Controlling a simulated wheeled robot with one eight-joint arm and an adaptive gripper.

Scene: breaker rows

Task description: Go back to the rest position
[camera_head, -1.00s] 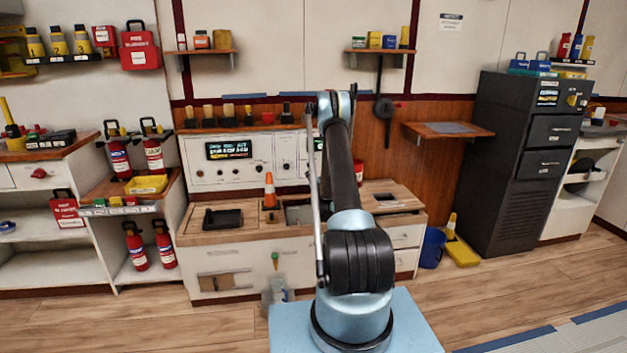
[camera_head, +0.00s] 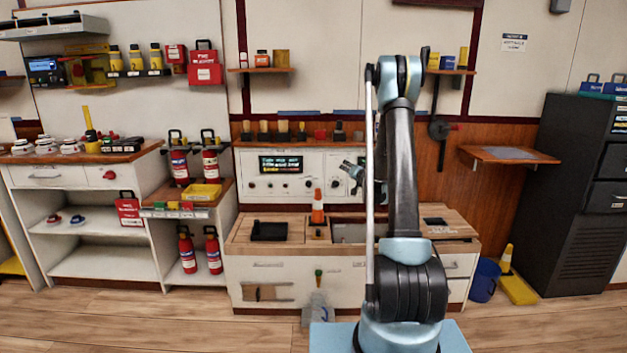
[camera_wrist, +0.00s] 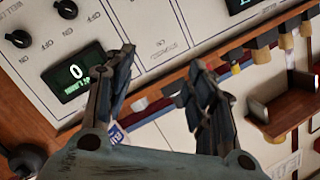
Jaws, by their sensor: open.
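My arm stands raised on the right of middle in the head view, bent over at the top. My gripper (camera_head: 352,170) shows small just left of the arm, in front of the control panel (camera_head: 330,190). In the wrist view its two dark fingers (camera_wrist: 157,88) are spread apart with nothing between them. Behind them are the white panel face, a green display (camera_wrist: 73,75) reading 0, and black knobs (camera_wrist: 66,8) with ON and OFF marks. The fingers appear clear of the panel, though the exact gap cannot be told.
An orange cone (camera_head: 318,208) stands on the wooden counter (camera_head: 265,243) below the panel. Fire extinguishers (camera_head: 210,160) stand on shelves to the left. A blue bucket (camera_head: 484,280) and a dark cabinet (camera_head: 575,190) are at the right. Wood floor is open in front.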

